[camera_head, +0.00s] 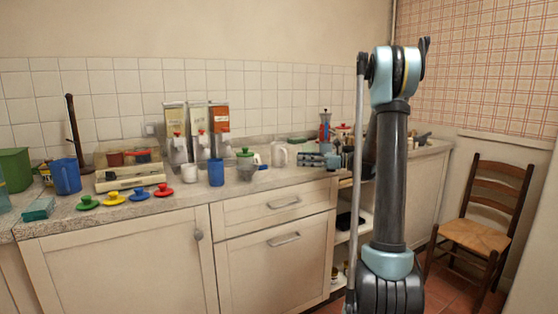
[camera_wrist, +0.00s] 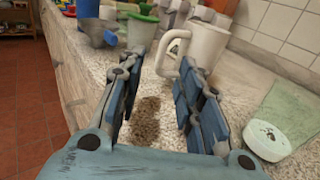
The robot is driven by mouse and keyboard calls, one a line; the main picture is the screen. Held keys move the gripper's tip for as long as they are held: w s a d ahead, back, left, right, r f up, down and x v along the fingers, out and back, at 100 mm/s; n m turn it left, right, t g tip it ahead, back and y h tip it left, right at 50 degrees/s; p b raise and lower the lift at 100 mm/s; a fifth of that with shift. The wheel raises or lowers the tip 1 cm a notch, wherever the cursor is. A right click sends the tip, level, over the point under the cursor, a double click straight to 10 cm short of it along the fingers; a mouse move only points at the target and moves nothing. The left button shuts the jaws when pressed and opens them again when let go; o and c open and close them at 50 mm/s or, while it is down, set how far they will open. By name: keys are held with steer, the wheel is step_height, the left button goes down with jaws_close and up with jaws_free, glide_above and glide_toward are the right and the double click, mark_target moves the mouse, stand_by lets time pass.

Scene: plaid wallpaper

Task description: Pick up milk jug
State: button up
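A white jug with a looped handle (camera_wrist: 207,45) stands upright on the counter, just beyond my gripper in the wrist view. It also shows in the head view (camera_head: 279,156), left of my gripper (camera_head: 302,158). In the wrist view my gripper (camera_wrist: 158,70) is open, with its two blue-padded fingers apart and only bare countertop between them. The jug's handle faces left and lies just past the right fingertip. The right finger hides the jug's lower part, and I cannot tell whether they touch.
A green item with a white cap (camera_wrist: 267,140) lies right of my gripper. The tiled wall (camera_wrist: 275,22) is close behind the jug. The counter's front edge drops off at left.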

mark_target(280, 156)
steer(key=shift+w+a, duration=0.15)
steer(key=shift+a, duration=1.2)
steer(key=shift+w+a, duration=0.1)
steer(key=shift+a, duration=1.25)
steer(key=shift+r, duration=0.1)
jaws_close()
